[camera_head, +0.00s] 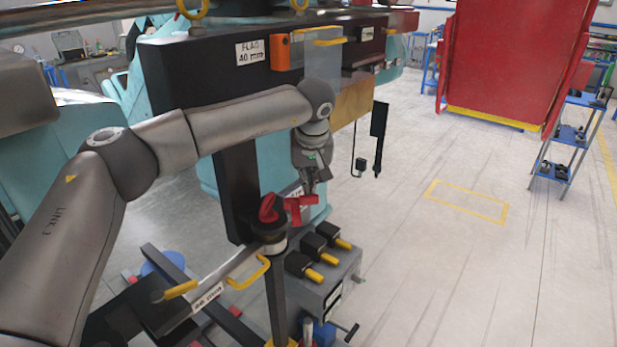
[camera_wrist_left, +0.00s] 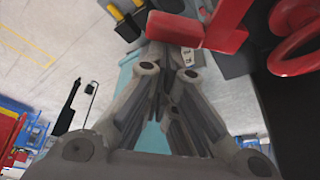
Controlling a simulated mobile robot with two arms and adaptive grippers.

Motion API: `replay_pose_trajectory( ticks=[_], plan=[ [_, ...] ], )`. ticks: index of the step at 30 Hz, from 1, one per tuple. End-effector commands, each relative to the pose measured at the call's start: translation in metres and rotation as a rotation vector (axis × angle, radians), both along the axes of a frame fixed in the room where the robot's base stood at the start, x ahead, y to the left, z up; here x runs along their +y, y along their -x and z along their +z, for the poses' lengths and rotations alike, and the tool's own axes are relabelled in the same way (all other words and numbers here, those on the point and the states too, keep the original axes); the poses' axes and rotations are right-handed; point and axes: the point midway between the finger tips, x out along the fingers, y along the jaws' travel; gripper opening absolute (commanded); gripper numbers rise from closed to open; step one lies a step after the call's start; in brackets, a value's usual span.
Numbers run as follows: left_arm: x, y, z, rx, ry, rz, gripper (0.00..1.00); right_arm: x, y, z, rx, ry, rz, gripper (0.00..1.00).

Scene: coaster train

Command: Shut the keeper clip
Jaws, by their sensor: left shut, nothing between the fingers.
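A red angled piece (camera_head: 299,209), which looks like the keeper clip, sits at the top of a dark post beside a red ring-shaped part (camera_head: 267,208). I cannot tell whether the clip is open or shut. In the left wrist view the red angled piece (camera_wrist_left: 212,30) lies just beyond the fingertips, with the red ring (camera_wrist_left: 292,47) to its right. My left gripper (camera_head: 311,190) points down just above the red piece, its fingers shut and empty. The fingers also show in the left wrist view (camera_wrist_left: 170,58). Contact with the red piece cannot be made out. My right gripper is not in view.
A grey box with black-and-yellow switches (camera_head: 320,258) stands right of the post. A bar with a yellow handle (camera_head: 250,274) runs left from it. A dark beam labelled FLAG 40 mm (camera_head: 190,65) is behind my arm.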

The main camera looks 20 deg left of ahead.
Motion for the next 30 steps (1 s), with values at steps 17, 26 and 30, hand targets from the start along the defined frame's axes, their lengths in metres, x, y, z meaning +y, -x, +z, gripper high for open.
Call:
replay_pose_trajectory(
  ticks=[17, 26, 30],
  plan=[
    [-0.002, 0.002, 0.000, 0.001, -0.001, -0.052, 0.00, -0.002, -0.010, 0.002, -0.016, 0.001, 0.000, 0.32],
    [-0.005, 0.003, 0.000, 0.001, 0.000, -0.100, 0.00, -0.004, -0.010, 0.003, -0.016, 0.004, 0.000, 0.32],
    [-0.007, 0.005, 0.000, 0.001, 0.001, -0.146, 0.00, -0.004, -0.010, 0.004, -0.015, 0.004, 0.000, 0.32]
  ],
)
